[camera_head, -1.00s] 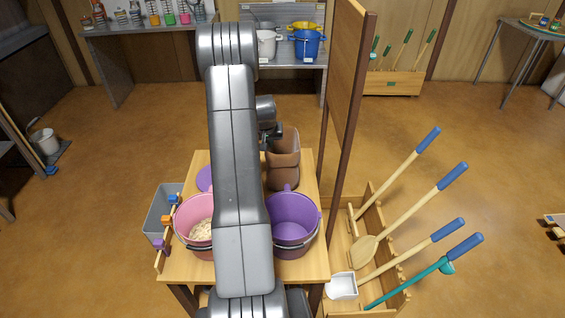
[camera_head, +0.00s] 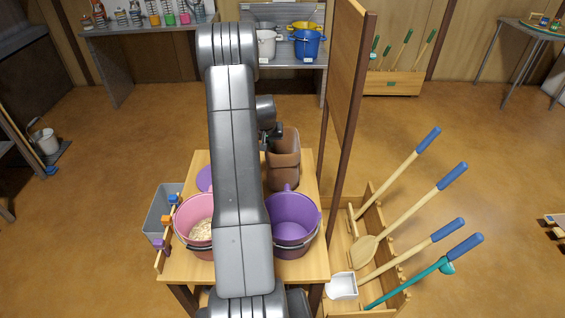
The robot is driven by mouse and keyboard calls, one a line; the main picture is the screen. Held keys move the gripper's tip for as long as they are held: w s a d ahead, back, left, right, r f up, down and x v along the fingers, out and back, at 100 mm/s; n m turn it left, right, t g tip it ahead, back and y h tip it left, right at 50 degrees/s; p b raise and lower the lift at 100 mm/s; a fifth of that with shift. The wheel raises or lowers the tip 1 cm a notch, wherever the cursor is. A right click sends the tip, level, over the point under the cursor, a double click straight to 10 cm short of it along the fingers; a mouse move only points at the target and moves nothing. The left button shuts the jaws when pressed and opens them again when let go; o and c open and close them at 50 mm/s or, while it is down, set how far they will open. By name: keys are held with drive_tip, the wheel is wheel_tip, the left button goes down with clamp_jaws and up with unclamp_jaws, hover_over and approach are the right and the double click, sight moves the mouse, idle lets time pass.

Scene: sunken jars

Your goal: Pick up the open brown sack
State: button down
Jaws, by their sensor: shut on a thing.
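The open brown sack (camera_head: 284,161) is at the back right of the wooden table (camera_head: 264,272), partly hidden behind my arm. It looks upright, and I cannot tell whether its bottom touches the table. My gripper (camera_head: 272,136) is at the top rim of the sack and shut on it. My arm hides most of the gripper and the sack's left side.
A purple bucket (camera_head: 293,222) and a pink bucket (camera_head: 188,221) with pale contents stand at the table's front. A purple lid (camera_head: 205,179) lies partly behind my arm. A tall wooden panel (camera_head: 346,80) stands close on the right, beside a rack (camera_head: 385,290) of long-handled tools.

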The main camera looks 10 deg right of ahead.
drive_tip(key=shift+r, duration=0.1)
idle(0.4)
drive_tip(key=shift+r+p, duration=0.4)
drive_tip(key=shift+p, duration=0.2)
wheel_tip(320, 180, up, 10)
drive_tip(key=shift+f, duration=0.15)
